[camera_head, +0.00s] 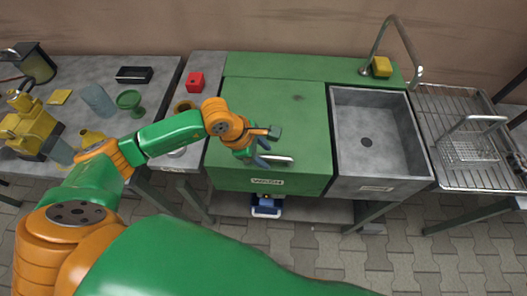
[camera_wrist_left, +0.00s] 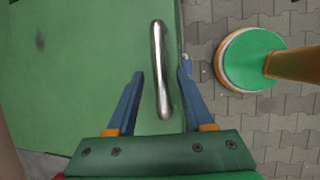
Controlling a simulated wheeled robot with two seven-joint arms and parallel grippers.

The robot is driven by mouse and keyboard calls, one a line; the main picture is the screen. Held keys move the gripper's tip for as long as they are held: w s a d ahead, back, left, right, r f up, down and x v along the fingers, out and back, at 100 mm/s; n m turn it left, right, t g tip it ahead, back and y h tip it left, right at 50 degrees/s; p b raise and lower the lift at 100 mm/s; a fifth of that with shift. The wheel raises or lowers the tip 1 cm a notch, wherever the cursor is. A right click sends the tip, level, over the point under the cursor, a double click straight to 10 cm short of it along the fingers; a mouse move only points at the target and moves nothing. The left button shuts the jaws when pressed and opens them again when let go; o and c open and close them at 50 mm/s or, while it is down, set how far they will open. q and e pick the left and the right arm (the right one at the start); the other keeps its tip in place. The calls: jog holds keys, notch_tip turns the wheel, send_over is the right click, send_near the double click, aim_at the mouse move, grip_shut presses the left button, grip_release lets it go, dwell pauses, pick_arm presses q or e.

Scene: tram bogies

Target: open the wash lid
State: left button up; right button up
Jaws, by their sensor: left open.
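The green wash lid (camera_head: 300,110) lies flat and shut on the green wash unit, left of the grey sink. Its metal bar handle (camera_head: 278,159) sits near the front edge, and the handle also shows in the left wrist view (camera_wrist_left: 160,70). My left gripper (camera_head: 268,153) is over the handle. In the left wrist view my left gripper (camera_wrist_left: 160,75) is open, with one blue finger on each side of the handle and a gap to both. Whether the fingers are level with the bar is hard to tell. My right gripper is not in view.
The grey sink (camera_head: 345,150) with a tap (camera_head: 398,42) and yellow sponge (camera_head: 382,67) stands to the right, beside a wire rack (camera_head: 425,105). A red block (camera_head: 195,82) and a green goblet (camera_head: 129,100) stand left. A blue object (camera_head: 266,205) is below the unit.

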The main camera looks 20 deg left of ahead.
pick_arm(q)
jog(key=shift+d, duration=0.1)
grip_shut()
jog(key=shift+r, duration=0.1)
dwell(1.1)
